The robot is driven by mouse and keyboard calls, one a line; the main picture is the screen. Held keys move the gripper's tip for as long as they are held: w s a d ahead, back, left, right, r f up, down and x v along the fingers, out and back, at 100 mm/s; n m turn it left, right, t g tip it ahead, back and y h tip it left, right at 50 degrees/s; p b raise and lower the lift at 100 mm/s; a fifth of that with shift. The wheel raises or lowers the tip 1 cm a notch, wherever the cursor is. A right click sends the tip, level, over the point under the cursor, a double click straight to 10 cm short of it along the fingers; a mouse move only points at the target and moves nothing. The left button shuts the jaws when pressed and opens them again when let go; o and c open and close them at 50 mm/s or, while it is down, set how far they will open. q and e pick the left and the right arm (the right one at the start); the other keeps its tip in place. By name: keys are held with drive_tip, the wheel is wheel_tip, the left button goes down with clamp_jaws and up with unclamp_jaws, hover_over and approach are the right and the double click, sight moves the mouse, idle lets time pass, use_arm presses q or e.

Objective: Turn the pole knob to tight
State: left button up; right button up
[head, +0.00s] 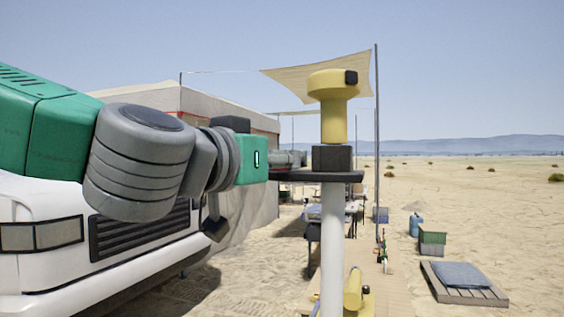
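A white pole (333,245) stands upright right of centre. A black plate (335,177) and a dark block (332,158) sit at its top, with a yellow instrument (334,112) above them. I cannot make out a separate knob on the pole or its tight mark. My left gripper (292,160) reaches in from the left at the height of the dark block, close to its left side. Its fingers are small and seen side-on, so I cannot tell whether they are open, shut or touching anything. My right gripper is not in view.
A white vehicle (100,285) fills the lower left, under my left arm. A tent (235,118) and a shade sail (315,78) stand behind. Another yellow object (353,290) is low beside the pole. A wooden pallet (465,292) and crates (432,240) lie on open sand at right.

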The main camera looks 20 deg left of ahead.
use_arm(q)
drive_tip(key=shift+w+a, duration=0.25)
drive_tip(key=shift+d, duration=0.7)
clamp_jaws()
drive_tip(key=shift+a, duration=0.1)
